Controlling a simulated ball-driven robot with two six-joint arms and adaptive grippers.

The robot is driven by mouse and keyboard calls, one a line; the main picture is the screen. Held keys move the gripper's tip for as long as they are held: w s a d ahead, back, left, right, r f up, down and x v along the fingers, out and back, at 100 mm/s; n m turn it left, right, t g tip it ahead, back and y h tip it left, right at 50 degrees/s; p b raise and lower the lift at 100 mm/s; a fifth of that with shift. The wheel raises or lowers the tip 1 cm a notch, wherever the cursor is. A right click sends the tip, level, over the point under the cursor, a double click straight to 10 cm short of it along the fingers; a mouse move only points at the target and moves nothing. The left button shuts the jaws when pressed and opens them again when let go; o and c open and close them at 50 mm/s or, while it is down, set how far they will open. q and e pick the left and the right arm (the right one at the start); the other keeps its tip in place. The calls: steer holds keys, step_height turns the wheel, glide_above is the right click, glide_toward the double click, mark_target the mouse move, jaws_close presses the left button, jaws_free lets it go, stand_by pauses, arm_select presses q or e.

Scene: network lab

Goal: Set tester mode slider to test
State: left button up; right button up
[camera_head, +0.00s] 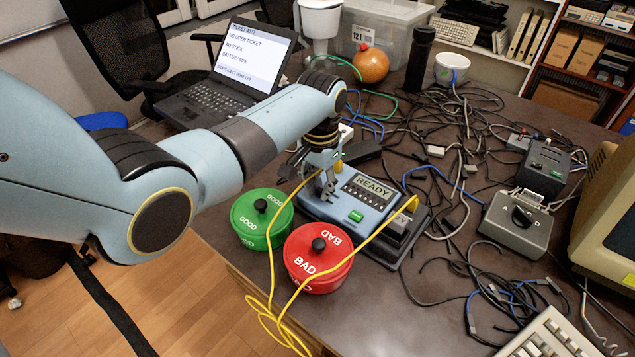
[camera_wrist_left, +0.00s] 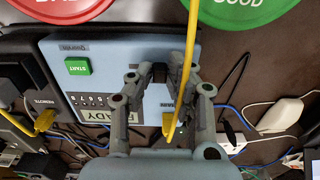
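The tester (camera_head: 352,203) is a blue-grey box with a READY display and a green button, standing on the dark table. In the left wrist view the tester (camera_wrist_left: 100,90) shows its green START button. My left gripper (camera_head: 325,186) points down at the tester's left part, beside the display. In the left wrist view my left gripper (camera_wrist_left: 160,73) has its fingertips drawn in close around a small dark part on the panel. I cannot tell whether this part is the mode slider or whether the fingers touch it. The slider's labels are hidden. My right gripper is out of view.
A yellow cable (camera_head: 275,270) passes over the gripper's fingers. A green GOOD pot (camera_head: 245,232) and a red BAD pot (camera_head: 300,275) stand in front of the tester. A laptop (camera_head: 205,105) is behind. Tangled cables, a grey switch box (camera_head: 515,225) and a monitor fill the right side.

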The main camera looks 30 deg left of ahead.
mark_target(320, 189)
arm_select(q)
steer(key=o, duration=0.4)
steer(key=shift+c, duration=0.2)
steer(key=shift+r, duration=0.1)
step_height(320, 189, up, 12)
stand_by(0.5)
